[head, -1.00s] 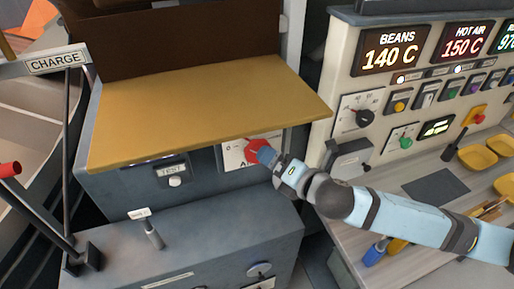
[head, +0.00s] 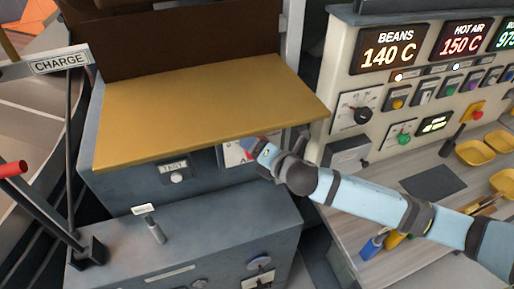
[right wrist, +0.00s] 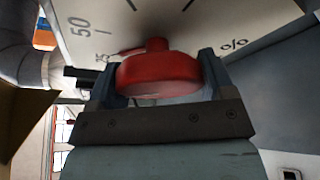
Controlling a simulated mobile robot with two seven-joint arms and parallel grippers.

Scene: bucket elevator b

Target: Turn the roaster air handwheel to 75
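The red air handwheel (right wrist: 160,75) sits in front of a white dial plate (right wrist: 185,22) marked 50, 25 and %. In the right wrist view it fills the space between my right gripper's fingers (right wrist: 160,82), which look closed on its two sides. A red pointer behind the wheel points left, near the 25 mark; the 75 mark is not visible. In the head view my right gripper (head: 258,149) is at the dial plate (head: 234,155), under the front edge of the tan shelf, and hides most of the wheel. My left gripper is not in view.
The tan shelf (head: 210,105) overhangs the dial close above the gripper. A TEST knob (head: 177,177) is to its left. A control panel with BEANS (head: 392,47) and HOT AIR displays stands at right. A lower grey cabinet (head: 190,240) juts out below.

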